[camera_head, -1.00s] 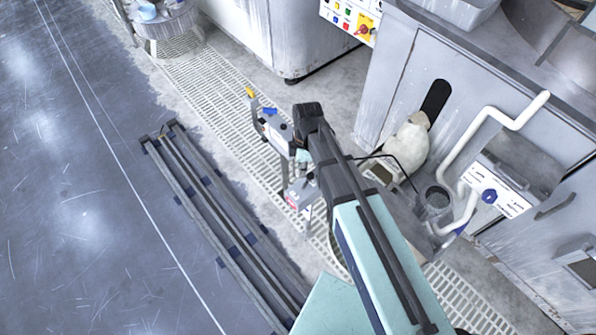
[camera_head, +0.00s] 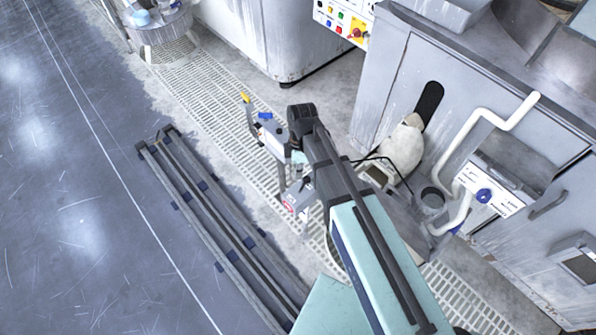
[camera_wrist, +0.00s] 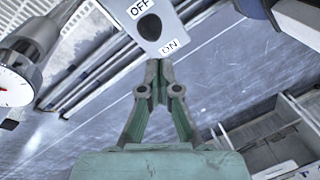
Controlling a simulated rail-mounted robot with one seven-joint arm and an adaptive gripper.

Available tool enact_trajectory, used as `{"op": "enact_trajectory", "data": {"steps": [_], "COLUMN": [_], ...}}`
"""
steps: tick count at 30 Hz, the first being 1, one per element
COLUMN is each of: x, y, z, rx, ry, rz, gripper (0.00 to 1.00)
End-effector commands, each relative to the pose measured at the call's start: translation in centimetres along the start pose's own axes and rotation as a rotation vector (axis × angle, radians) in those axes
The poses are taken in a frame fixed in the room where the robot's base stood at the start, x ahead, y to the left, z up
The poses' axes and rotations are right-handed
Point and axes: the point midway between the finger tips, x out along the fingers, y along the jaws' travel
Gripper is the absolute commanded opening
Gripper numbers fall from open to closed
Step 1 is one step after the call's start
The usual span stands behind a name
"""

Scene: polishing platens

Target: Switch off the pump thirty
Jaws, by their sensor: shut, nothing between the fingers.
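In the wrist view, a pale switch plate (camera_wrist: 137,35) with the labels OFF and ON and a dark round switch (camera_wrist: 149,27) between them is at the top centre. My gripper (camera_wrist: 158,66) is shut and empty, its tips just below the ON label. I cannot tell whether they touch the plate. In the head view, a small grey unit with a red mark (camera_head: 292,203) stands over the floor grating below my wrist. My arm hides part of it, and no pump number is readable.
A round gauge (camera_wrist: 14,84) is at the left of the wrist view. In the head view, floor rails (camera_head: 215,225) lie to the left, and a cabinet with a white pipe (camera_head: 482,115) and a pale bottle (camera_head: 400,148) stands right. Open floor (camera_head: 80,200) is at far left.

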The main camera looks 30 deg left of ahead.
Motion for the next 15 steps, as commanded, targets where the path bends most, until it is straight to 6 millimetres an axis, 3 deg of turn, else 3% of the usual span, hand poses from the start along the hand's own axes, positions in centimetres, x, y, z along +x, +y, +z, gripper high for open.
{"op": "enact_trajectory", "data": {"steps": [11,15], "x": [-2.7,-4.8], "y": [-0.4,0.4], "z": [-2.7,-1.6], "rx": [0.008,0.011], "ry": [0.002,0.003], "rz": [0.001,0.004], "gripper": [0.00,0.00]}}
